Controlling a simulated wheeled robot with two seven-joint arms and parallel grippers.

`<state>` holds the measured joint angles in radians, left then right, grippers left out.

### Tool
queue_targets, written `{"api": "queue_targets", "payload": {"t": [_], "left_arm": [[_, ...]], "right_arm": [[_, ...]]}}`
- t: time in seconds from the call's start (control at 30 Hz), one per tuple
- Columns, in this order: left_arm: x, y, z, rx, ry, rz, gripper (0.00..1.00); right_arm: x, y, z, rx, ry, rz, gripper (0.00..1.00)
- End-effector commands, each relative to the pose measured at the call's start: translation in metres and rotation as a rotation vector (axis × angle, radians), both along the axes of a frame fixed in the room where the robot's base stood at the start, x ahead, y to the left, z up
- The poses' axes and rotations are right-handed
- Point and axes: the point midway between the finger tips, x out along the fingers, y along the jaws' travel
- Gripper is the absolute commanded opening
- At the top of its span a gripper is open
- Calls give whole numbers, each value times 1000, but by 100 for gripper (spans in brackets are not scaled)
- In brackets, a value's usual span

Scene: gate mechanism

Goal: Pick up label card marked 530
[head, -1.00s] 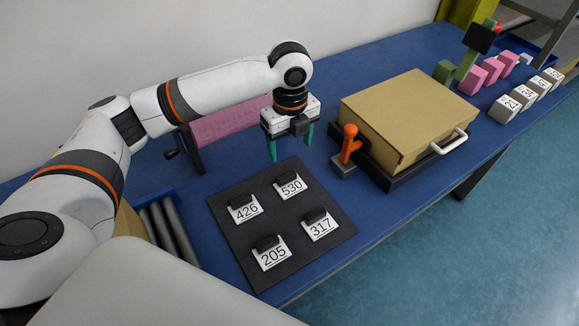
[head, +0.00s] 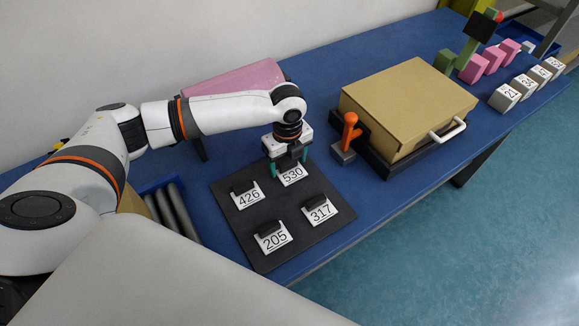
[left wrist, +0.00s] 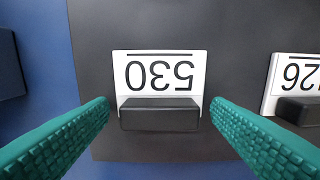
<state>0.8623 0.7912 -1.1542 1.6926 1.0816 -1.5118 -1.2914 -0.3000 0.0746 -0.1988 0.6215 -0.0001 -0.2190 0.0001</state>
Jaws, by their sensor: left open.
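The label card marked 530 (head: 292,175) lies on the black mat (head: 296,224) at its far side. In the left wrist view the card (left wrist: 160,72) appears upside down, with its dark grip block (left wrist: 159,114) towards the bottom. My left gripper (head: 288,168) is open above this card. In the left wrist view its two green fingers (left wrist: 160,120) stand on either side of the block, apart from it. In the head view the gripper hides the card's block. My right gripper is not in view.
Cards marked 426 (head: 247,196), 317 (head: 320,211) and 205 (head: 272,238) share the mat. An orange lever (head: 350,131) and a tan box (head: 405,108) with a white handle stand to the right. A pink panel (head: 235,83) is behind my arm.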

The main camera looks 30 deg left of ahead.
Motion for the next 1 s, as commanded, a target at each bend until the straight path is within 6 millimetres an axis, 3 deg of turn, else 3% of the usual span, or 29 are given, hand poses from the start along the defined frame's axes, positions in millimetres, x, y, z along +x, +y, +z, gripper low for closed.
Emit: {"api": "queue_targets", "payload": {"t": [0.1,0.3,0.4,0.7,1.0], "left_arm": [[0,0,0,0,0,0,69],[0,0,0,0,0,0,37],[0,0,0,-1,1,0,25],[1,-1,7,-2,-2,1,25],[2,0,64,-2,-5,0,25]], "right_arm": [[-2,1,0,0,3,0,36],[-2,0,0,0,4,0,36],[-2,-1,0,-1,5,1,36],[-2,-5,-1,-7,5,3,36],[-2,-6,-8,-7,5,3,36]]}}
